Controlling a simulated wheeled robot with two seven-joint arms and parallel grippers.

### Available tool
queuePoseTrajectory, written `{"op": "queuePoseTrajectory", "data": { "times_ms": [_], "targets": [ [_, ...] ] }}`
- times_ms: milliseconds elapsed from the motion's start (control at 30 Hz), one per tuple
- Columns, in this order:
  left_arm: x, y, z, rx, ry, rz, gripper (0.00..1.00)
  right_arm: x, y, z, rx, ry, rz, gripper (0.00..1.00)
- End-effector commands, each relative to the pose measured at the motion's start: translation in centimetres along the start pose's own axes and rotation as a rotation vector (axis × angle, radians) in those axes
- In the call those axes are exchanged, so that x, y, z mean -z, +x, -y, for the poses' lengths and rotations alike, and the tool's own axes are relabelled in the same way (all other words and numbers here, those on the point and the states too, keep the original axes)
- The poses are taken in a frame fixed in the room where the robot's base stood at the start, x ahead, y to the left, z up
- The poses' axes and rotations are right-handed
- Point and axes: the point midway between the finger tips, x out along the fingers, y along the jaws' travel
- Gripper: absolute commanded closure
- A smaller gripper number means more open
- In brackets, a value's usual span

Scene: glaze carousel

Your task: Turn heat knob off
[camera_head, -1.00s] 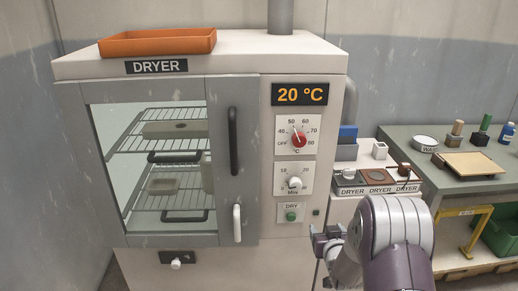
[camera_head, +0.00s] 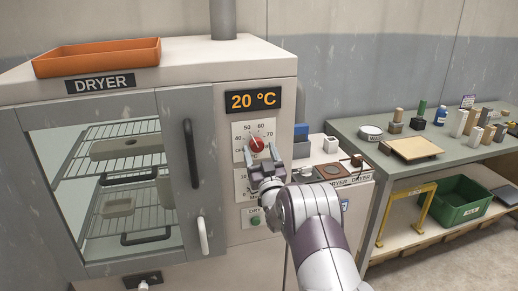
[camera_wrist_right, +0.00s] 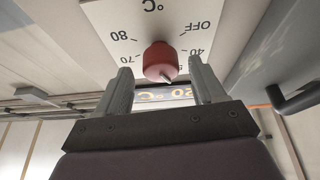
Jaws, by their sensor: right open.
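The red heat knob (camera_head: 256,144) sits on a white dial plate marked OFF, 40 to 80 and °C on the dryer's front. Its pointer is toward the 50 side, away from OFF. My right gripper (camera_head: 262,154) is open just in front of the knob, partly covering the plate's lower part. In the right wrist view the red knob (camera_wrist_right: 158,61) shows upside down, just beyond and between the two spread fingertips (camera_wrist_right: 160,82); I cannot tell whether they touch it. My left gripper is not in view.
The display (camera_head: 253,100) above reads 20 °C. My gripper partly hides the minutes dial below; the green DRY button (camera_head: 255,220) is lower. The dryer door handle (camera_head: 191,154) is to the left. A workbench (camera_head: 350,128) with small items stands at right.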

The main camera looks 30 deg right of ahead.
Motion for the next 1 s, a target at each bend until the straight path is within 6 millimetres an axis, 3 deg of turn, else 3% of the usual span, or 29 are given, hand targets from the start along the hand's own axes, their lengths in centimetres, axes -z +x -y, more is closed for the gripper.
{"op": "queuePoseTrajectory", "data": {
  "times_ms": [333,500,767,1000],
  "targets": [
    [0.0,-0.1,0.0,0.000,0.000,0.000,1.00,-0.1,0.8,0.0,0.000,0.000,0.001,0.31],
    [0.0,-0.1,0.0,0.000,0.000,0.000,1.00,0.0,0.8,0.0,0.000,0.000,0.001,0.87],
    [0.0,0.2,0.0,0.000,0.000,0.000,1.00,-0.1,0.8,0.0,0.005,-0.014,0.000,0.87],
    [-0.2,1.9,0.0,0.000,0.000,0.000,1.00,-0.4,0.6,-0.1,0.043,-0.108,-0.004,0.87]
  ]
}}
